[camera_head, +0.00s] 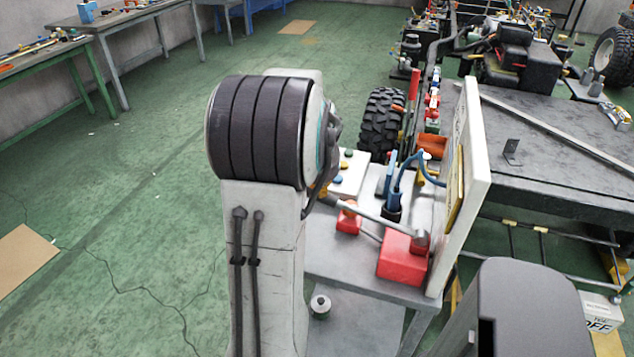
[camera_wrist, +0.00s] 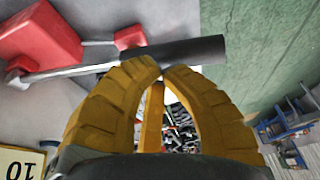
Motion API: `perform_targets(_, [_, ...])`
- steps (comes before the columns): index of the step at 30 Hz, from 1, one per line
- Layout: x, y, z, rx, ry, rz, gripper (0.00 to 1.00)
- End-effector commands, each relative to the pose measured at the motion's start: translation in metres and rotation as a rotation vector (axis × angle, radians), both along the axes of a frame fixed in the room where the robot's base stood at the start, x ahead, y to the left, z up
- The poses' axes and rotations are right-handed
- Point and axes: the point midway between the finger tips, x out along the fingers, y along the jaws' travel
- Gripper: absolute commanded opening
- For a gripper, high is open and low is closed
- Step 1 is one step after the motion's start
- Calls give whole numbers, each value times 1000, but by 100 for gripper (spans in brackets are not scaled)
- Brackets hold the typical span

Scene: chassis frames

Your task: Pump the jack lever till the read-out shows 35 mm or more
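The red jack (camera_head: 403,258) sits on a small grey table; it also shows at top left in the wrist view (camera_wrist: 40,38). Its pale lever (camera_head: 378,218) runs left from the jack and passes behind my arm. The lever's dark grip (camera_wrist: 185,50) lies across the top of the wrist view. My gripper (camera_wrist: 163,70) has its yellow fingertips nearly together at the grip's near edge. They do not appear to wrap around it; contact is unclear. A yellow-edged plate (camera_wrist: 20,162) reads an upside-down "10". I cannot tell whether it is the read-out.
A white upright board (camera_head: 468,185) stands right behind the jack, seen nearly edge-on. A smaller red block (camera_head: 347,220) and a blue-cabled item (camera_head: 393,205) share the table (camera_head: 345,265). A dark bench (camera_head: 560,160) stands at right. Green floor is clear at left.

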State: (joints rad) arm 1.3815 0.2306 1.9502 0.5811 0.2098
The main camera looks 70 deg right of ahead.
Motion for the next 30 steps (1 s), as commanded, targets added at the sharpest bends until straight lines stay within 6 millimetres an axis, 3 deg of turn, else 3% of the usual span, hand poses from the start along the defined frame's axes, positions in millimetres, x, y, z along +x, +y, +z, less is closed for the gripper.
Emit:
perform_targets(20, [-3, 0, -9, 0, 1, -4, 0])
perform_targets(30, [6, 0, -46, 2, -5, -1, 0])
